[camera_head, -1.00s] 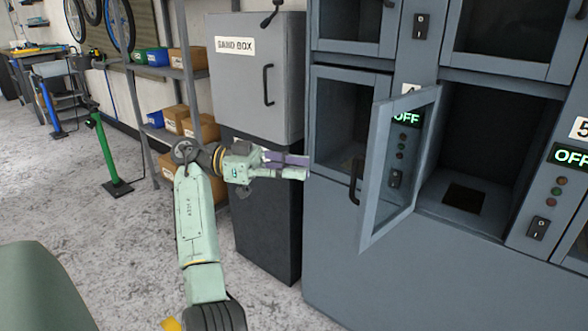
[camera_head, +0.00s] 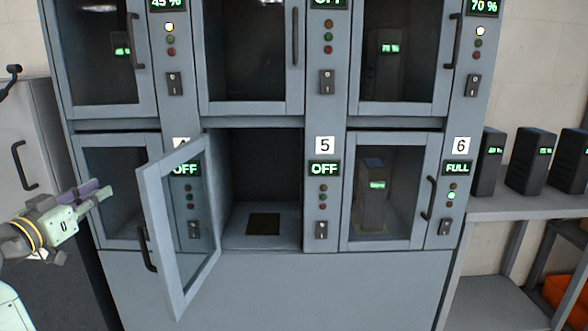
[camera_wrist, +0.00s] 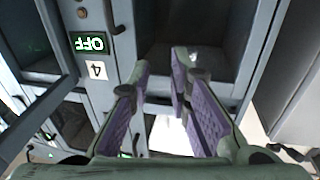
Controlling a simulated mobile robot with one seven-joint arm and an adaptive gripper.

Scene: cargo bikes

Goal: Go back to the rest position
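My gripper (camera_head: 103,192) is at the left of the head view, in front of the locker cabinet (camera_head: 270,290) and left of an open locker door (camera_head: 167,235). In the wrist view my gripper (camera_wrist: 160,75) shows two purple-padded fingers apart with nothing between them. The open compartment (camera_head: 265,215), left of the label 5, is empty apart from a dark plate on its floor. Its display reads OFF. The rest position itself is not marked in any view.
The open door juts out close to my gripper's right. The other lockers are shut; one holds a battery (camera_head: 372,195) under a FULL sign. A grey cabinet (camera_head: 28,130) stands at the left. A shelf (camera_head: 510,203) with several batteries stands at the right.

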